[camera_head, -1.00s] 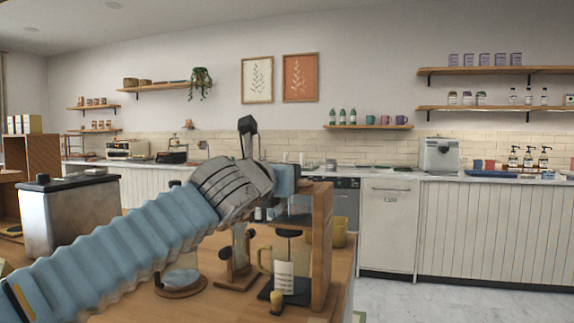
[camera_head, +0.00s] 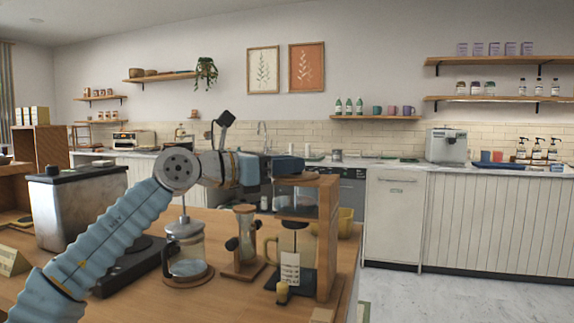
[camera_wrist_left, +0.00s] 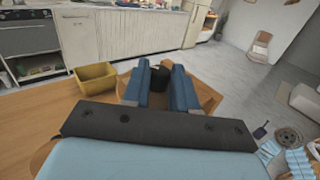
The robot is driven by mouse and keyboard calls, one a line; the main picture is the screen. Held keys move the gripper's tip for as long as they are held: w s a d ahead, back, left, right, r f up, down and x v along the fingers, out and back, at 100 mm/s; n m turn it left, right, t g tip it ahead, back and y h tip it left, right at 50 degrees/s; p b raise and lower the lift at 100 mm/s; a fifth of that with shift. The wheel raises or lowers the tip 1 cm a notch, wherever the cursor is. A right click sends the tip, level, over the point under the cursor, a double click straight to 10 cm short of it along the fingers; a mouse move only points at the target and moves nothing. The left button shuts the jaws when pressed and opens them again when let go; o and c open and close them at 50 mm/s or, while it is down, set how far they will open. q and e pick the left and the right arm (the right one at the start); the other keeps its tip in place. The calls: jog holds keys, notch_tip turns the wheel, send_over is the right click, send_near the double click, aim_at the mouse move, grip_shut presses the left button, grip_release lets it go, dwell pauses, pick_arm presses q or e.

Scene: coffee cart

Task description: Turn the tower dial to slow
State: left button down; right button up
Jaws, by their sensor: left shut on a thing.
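The wooden drip tower (camera_head: 328,240) stands near the right end of the wooden counter, with a glass vessel (camera_head: 297,207) in its frame and a labelled carafe (camera_head: 290,262) below. My left gripper (camera_head: 291,165) reaches in from the left at the height of the tower's top board. In the left wrist view its two blue fingers (camera_wrist_left: 158,82) are closed around a black knob, the tower dial (camera_wrist_left: 158,76). The fingers hide most of the dial, and its setting cannot be read. In the head view the dial is hidden. My right gripper is not in view.
A French press (camera_head: 186,255) and a wooden hourglass-like stand (camera_head: 245,240) are left of the tower, below my arm. A yellow tub (camera_head: 346,222) is behind it; it also shows in the left wrist view (camera_wrist_left: 95,79). A small yellow-topped item (camera_head: 282,292) is in front.

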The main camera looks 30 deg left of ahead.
pick_arm(q)
jog(key=shift+w+a+m+g+h, duration=0.1)
jog(key=shift+m+g+h, duration=0.35)
jog(key=shift+h, duration=0.25)
jog(key=shift+m+h, duration=0.25)
jog(key=shift+h, duration=0.05)
jog(key=shift+a, duration=0.1)
jog(key=c, duration=0.9)
grip_release()
jog(key=v, duration=1.4)
jog(key=shift+r+b, duration=0.1)
jog(key=shift+b, duration=0.3)
jog(key=shift+w, duration=0.1)
